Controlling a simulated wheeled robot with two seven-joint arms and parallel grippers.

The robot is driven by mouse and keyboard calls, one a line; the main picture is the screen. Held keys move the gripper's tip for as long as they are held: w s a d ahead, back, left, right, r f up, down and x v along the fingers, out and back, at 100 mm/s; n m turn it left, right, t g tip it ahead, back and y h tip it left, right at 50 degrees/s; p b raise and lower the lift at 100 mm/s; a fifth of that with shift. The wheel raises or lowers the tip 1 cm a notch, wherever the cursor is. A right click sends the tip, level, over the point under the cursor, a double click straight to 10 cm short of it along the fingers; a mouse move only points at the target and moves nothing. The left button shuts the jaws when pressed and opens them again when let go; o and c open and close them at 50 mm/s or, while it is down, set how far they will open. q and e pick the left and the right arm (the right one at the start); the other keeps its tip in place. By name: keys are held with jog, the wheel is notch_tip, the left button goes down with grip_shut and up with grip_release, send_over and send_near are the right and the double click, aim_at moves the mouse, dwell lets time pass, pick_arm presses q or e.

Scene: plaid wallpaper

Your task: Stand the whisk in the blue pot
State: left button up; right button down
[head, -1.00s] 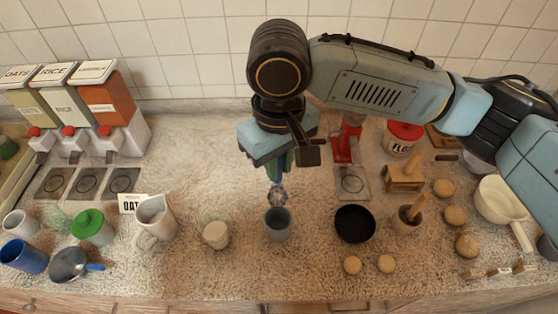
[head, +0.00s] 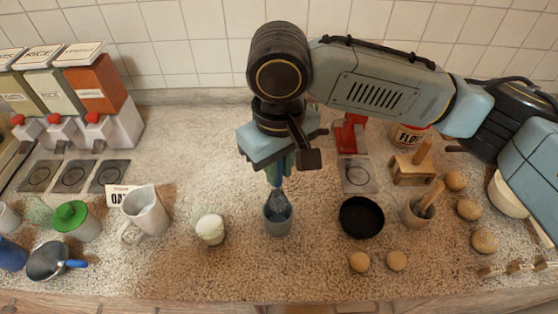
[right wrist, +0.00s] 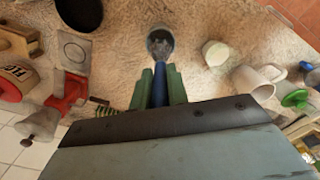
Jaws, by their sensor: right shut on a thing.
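The whisk has a blue handle (right wrist: 160,84) and a wire head (head: 279,199). My right gripper (head: 279,172) is shut on the handle, and its green fingers also show in the right wrist view (right wrist: 160,90). The whisk hangs head down, roughly upright. A slate-blue pot (head: 278,222) stands upright on the counter directly below the gripper. The whisk head is at the pot's mouth and appears partly inside the rim; whether it touches the bottom is hidden. A deeper blue cup (head: 11,256) stands at the far left edge. My left gripper is not in view.
A pale cup (head: 210,231) and a cream jug (head: 147,213) stand left of the pot. A black pan (head: 362,218) and a mortar (head: 418,211) are to the right. Several round buns lie on the right. The speckled counter around the pot is clear.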

aim_at(279, 186)
jog(key=shift+f, duration=2.35)
jog(key=c, duration=1.3)
grip_release()
notch_tip(279, 186, up, 13)
jog(key=shift+r+p, duration=0.2)
jog(key=shift+p, duration=0.15)
